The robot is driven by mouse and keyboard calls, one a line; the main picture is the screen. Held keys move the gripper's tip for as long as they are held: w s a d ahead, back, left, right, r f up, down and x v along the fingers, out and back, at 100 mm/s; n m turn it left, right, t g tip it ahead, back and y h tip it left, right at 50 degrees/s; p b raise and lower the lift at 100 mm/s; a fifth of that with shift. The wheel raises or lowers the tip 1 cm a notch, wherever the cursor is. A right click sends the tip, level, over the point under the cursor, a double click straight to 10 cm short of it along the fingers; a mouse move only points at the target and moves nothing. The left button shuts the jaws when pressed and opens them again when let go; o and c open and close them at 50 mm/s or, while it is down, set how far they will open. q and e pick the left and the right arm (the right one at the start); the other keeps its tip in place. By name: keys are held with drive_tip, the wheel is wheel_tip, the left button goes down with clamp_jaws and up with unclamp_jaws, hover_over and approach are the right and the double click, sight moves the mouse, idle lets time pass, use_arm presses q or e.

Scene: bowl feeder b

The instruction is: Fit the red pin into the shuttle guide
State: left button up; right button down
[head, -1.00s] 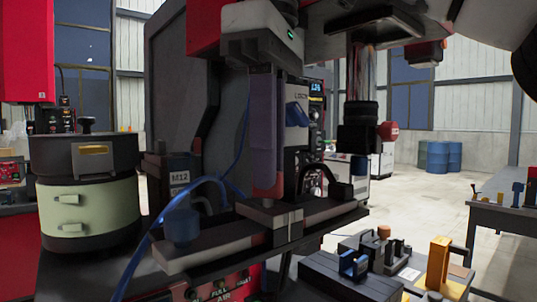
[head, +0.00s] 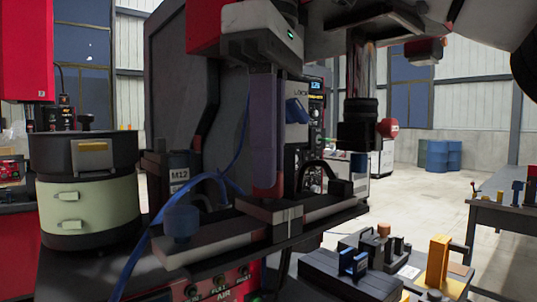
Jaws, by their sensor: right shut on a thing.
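My right gripper (head: 266,185) reaches down from the top of the picture, its long purple-grey finger in front of the machine. It is shut on the red pin, which the finger mostly hides; only a dull reddish edge (head: 268,193) shows low down. The fingertips are right at the dark block of the shuttle guide (head: 288,213), on the long grey bar. I cannot tell how far the pin is in the guide. My left gripper is not in view.
A bowl feeder (head: 85,205) stands at the left. A blue hose (head: 225,180) loops close to the fingers. A dark cylinder (head: 357,130) hangs to the right.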

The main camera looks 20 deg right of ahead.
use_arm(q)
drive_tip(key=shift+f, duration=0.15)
use_arm(e)
drive_tip(key=shift+f, duration=0.25)
idle(0.5)
drive_tip(key=c, duration=1.7)
unclamp_jaws()
